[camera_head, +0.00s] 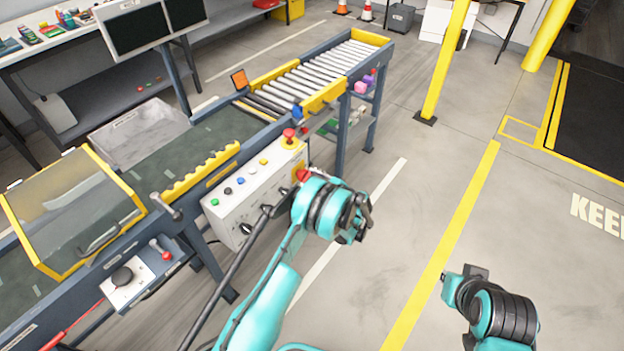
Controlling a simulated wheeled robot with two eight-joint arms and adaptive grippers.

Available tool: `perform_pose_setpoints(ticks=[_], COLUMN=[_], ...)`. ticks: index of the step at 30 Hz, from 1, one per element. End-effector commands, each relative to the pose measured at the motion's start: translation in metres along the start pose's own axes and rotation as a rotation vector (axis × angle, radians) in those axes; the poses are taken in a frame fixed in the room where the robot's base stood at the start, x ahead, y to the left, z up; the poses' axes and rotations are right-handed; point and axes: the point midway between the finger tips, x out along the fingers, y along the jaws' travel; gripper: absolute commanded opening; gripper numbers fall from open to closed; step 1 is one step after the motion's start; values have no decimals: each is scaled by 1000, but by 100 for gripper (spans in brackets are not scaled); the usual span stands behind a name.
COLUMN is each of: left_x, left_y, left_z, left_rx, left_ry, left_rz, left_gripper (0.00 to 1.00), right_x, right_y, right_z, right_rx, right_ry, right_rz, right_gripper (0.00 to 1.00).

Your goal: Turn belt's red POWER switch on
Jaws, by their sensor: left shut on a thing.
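The belt's white control box (232,208) stands on the conveyor's near side, with small coloured buttons on top. A red switch (303,174) shows at its right end, partly covered by my teal left wrist. A red mushroom button (288,134) sits on a yellow base just above. My right gripper (461,285) is over the floor at lower right, away from the box; its fingers are too small to read.
The roller conveyor (318,72) runs to the upper right. A yellow-framed guard (70,210) and a smaller control panel (126,284) are at left. A yellow post (446,60) stands behind.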

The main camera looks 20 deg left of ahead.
Motion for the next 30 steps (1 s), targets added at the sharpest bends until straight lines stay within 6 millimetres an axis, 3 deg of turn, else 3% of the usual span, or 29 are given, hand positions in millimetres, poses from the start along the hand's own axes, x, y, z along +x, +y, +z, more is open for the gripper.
perform_pose_setpoints(ticks=[18, 30], left_x=[2, 3], left_y=[-10, -13], left_z=[3, 5], left_rx=[-536, -794], left_ry=[0, 2], left_rz=[223, 329], left_gripper=[16, 16], right_x=[0, 0], right_y=[0, 0], right_z=[0, 0], right_rx=[0, 0], right_ry=[0, 0], right_rz=[0, 0], right_gripper=[0, 0])
